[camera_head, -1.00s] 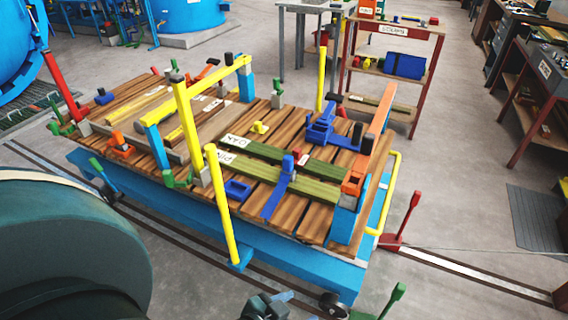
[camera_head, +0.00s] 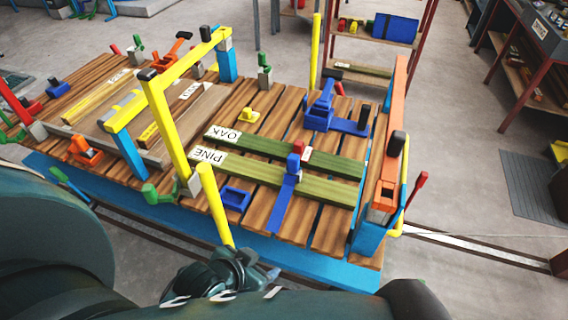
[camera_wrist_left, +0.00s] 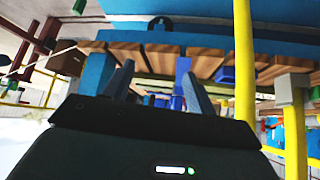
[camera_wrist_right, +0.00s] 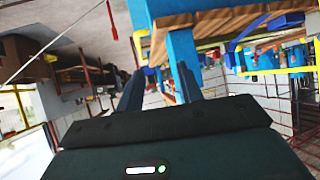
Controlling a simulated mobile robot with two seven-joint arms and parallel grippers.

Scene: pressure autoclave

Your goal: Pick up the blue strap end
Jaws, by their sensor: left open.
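The blue strap (camera_head: 282,204) lies on the wooden deck of the cart, its near end toward the front edge. It runs up to a blue buckle (camera_head: 293,163) on the green beams marked OAK and PINE. My left gripper (camera_head: 272,283) is in front of the cart's near side, below the strap in the head view and apart from it. In the left wrist view, its jaws (camera_wrist_left: 160,85) are open and empty, with a blue strap piece (camera_wrist_left: 182,68) beyond them. My right gripper (camera_wrist_right: 160,88) shows open and empty in its wrist view, facing a blue post.
A yellow post (camera_head: 215,205) stands at the cart's front edge, left of the strap. A blue open block (camera_head: 236,197) sits beside the strap. An orange rail (camera_head: 390,130) bounds the deck's right end. A shelf rack (camera_head: 370,55) stands behind.

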